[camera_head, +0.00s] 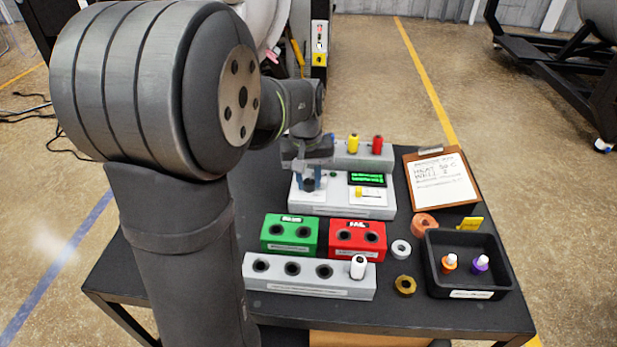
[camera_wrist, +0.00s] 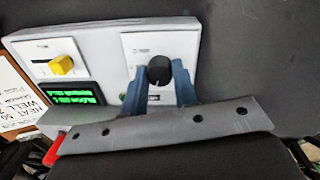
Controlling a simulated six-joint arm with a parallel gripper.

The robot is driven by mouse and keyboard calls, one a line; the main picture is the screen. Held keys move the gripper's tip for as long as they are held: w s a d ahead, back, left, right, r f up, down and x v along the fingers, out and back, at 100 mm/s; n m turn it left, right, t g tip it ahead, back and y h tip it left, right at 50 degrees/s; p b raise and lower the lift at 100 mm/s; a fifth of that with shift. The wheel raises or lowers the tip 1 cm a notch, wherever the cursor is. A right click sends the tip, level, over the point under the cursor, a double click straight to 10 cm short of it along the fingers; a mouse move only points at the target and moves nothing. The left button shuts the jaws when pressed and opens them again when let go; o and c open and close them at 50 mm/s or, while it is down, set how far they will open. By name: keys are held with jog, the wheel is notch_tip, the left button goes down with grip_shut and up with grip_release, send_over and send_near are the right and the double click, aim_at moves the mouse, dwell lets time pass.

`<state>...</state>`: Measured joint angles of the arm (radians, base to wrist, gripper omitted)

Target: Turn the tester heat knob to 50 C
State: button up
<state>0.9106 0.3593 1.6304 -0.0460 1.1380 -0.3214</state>
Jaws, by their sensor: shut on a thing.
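The tester (camera_head: 340,206) is a white box on the black table, with a lit green display (camera_head: 366,178) and a yellow-topped part (camera_head: 370,192) on its right side. The tester also shows in the wrist view (camera_wrist: 97,48), with its display (camera_wrist: 72,95) and a yellow knob (camera_wrist: 62,65). The black round heat knob (camera_wrist: 158,70) sits on a white plate there. My gripper (camera_wrist: 160,76) has its blue fingers shut on the knob, one on each side. In the head view my gripper (camera_head: 309,180) is at the tester's left end. The dial marking is too small to read.
A clipboard (camera_head: 441,178) with a note reading heat 50 C lies at right. A green block (camera_head: 290,247), a red block (camera_head: 358,253) and a grey rack (camera_head: 300,284) stand in front. A black tray (camera_head: 468,293) holds two capped vials. A grey rack (camera_head: 362,160) stands behind.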

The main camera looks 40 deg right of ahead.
aim_at(306, 182)
jog(key=shift+n, duration=2.2)
jog(key=o, duration=1)
jog(key=r, duration=1.7)
jog(key=shift+a+r, duration=0.25)
jog(key=shift+a, duration=0.15)
jog(key=shift+f, duration=0.1)
jog(key=f, duration=1.7)
jog(key=shift+d+f, duration=0.2)
jog(key=shift+d, duration=0.2)
